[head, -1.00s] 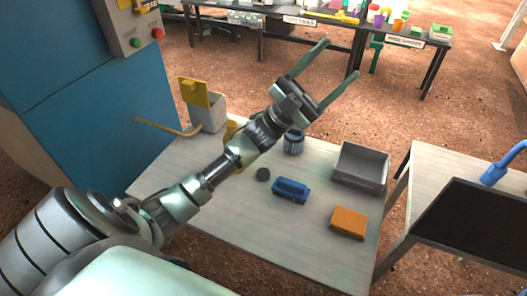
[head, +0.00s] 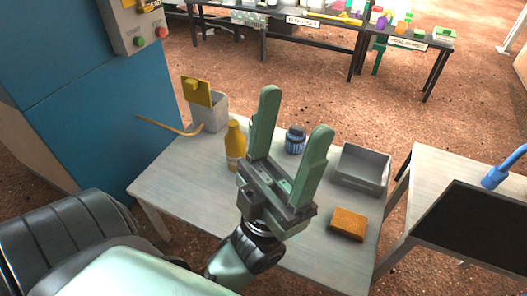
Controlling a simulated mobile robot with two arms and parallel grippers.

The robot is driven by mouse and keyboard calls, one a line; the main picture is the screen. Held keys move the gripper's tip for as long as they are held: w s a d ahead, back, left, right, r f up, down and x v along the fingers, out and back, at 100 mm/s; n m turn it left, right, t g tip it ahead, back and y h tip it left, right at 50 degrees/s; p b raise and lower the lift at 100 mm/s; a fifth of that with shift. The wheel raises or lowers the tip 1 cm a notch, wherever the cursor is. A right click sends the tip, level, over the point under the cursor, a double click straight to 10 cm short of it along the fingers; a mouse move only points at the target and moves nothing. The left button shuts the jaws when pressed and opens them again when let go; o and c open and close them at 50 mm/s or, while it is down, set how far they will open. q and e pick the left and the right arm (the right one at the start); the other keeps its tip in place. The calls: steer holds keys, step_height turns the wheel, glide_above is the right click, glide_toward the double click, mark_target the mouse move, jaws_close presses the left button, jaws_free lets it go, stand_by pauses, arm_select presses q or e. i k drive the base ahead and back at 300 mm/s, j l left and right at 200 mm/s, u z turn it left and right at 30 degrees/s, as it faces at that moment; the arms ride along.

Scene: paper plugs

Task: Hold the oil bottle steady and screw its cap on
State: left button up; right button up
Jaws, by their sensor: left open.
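The yellow oil bottle (head: 236,148) stands upright toward the back left of the small table. It has a pale label. My left gripper (head: 296,114) is open and empty, fingers pointing up, just right of the bottle in the picture and nearer to me. It does not appear to touch the bottle. The small dark round piece, perhaps the cap, seen on the table earlier is hidden behind my left gripper now. My right gripper is not in view.
On the table (head: 180,185) are a blue ribbed jar (head: 295,139), a grey open tray (head: 362,168), an orange sponge-like block (head: 347,223) and a grey bin (head: 209,112) with a yellow piece. The table's left front is clear. Another table (head: 430,165) stands right.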

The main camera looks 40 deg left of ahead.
mark_target(235, 140)
steer(key=i+l+u, duration=0.1)
steer(key=l+u, duration=0.15)
steer(key=l, duration=0.15)
steer(key=i+l+u, duration=0.2)
steer(key=l, duration=0.15)
steer(key=l+u, duration=0.25)
steer(key=l, duration=0.15)
